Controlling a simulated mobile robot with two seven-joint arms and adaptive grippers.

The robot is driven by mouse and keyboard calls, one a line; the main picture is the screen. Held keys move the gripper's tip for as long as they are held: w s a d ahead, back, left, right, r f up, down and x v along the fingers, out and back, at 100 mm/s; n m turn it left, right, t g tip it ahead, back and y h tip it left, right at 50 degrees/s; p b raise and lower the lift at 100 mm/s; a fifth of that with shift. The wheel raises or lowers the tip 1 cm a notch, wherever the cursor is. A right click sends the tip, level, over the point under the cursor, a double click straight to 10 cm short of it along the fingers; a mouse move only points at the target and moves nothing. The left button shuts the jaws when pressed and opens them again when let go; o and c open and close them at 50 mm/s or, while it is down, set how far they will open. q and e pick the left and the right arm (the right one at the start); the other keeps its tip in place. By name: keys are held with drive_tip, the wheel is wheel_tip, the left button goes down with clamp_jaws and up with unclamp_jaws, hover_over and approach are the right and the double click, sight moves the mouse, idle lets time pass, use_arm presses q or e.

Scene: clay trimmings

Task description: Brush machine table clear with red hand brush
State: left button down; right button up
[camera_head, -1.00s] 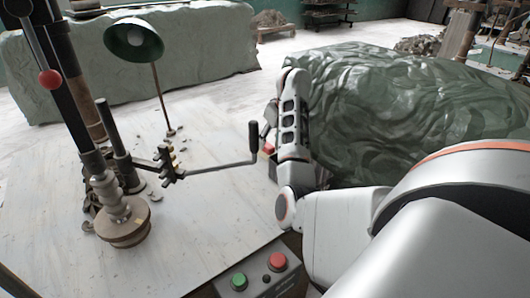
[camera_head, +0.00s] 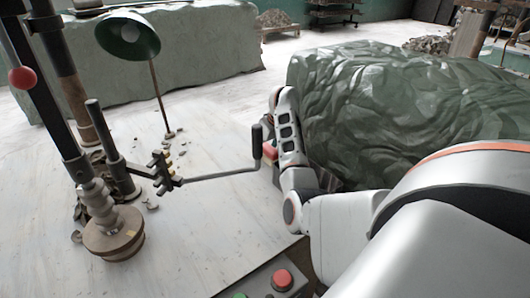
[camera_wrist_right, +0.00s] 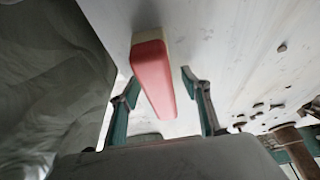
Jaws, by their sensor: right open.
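The red hand brush (camera_head: 269,152) lies at the right edge of the pale machine table (camera_head: 215,215), partly hidden by my right arm in the head view. In the right wrist view the red brush (camera_wrist_right: 153,70) is seen lengthwise, with a pale strip along one side. My right gripper (camera_wrist_right: 161,76) is open, its two teal-and-grey fingers on either side of the brush with gaps showing. Clay trimmings (camera_head: 80,212) lie around the machine's column base, and small crumbs (camera_wrist_right: 257,106) show in the right wrist view. My left gripper is out of view.
A machine with a round base (camera_head: 113,240) stands on the left of the table. A crank arm with a black handle (camera_head: 257,141) reaches towards my right arm. A green lamp (camera_head: 128,35) stands behind. A large wrapped green block (camera_head: 400,110) is on the right. A button box (camera_head: 272,284) is in front.

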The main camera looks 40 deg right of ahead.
drive_tip(key=c, duration=1.2)
drive_tip(key=shift+r, duration=0.1)
drive_tip(key=shift+c, duration=0.2)
